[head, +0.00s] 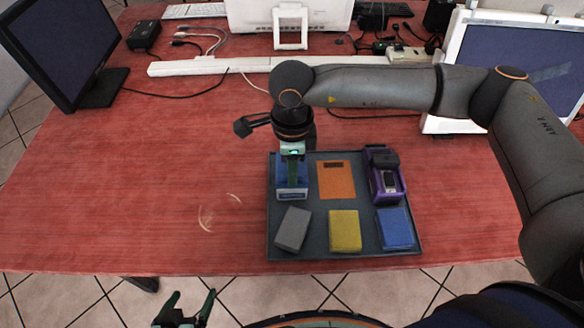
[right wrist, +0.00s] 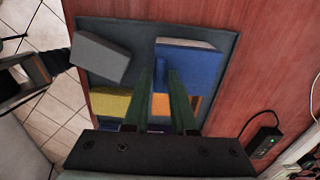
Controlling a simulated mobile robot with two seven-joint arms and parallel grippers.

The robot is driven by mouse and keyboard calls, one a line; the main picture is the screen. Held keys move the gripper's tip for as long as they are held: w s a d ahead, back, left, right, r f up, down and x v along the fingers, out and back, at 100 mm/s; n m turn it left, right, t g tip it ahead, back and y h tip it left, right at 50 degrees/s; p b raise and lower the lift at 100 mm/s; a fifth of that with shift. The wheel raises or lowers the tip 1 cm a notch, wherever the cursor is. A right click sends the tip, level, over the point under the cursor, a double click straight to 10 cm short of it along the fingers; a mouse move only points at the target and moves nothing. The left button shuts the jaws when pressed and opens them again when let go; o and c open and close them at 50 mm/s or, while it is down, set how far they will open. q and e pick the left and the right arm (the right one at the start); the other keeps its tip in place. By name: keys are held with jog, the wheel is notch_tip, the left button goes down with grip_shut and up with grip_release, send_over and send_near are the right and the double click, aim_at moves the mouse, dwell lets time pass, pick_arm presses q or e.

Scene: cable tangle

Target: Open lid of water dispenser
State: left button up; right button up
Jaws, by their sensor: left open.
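No object is plainly recognisable as a water dispenser. A blue box-like object (head: 291,196) with a pale front edge sits at the tray's back left, under my right gripper (head: 292,182). In the right wrist view, that blue object (right wrist: 205,68) lies below the two green fingers (right wrist: 163,75), and a blue raised part shows between their tips. Whether the fingers touch or grip it is unclear. A purple device (head: 385,184) with a dark top and small screen-like front stands at the tray's back right. My left gripper (head: 187,308) is open and empty, in front of the table edge.
The dark tray (head: 345,255) also holds an orange block (head: 336,180), a grey block (head: 293,229), a yellow block (head: 344,231) and a blue block (head: 396,228). Monitors, cables and a white power strip (head: 200,67) line the back.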

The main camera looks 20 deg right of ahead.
grip_shut()
dwell(1.1)
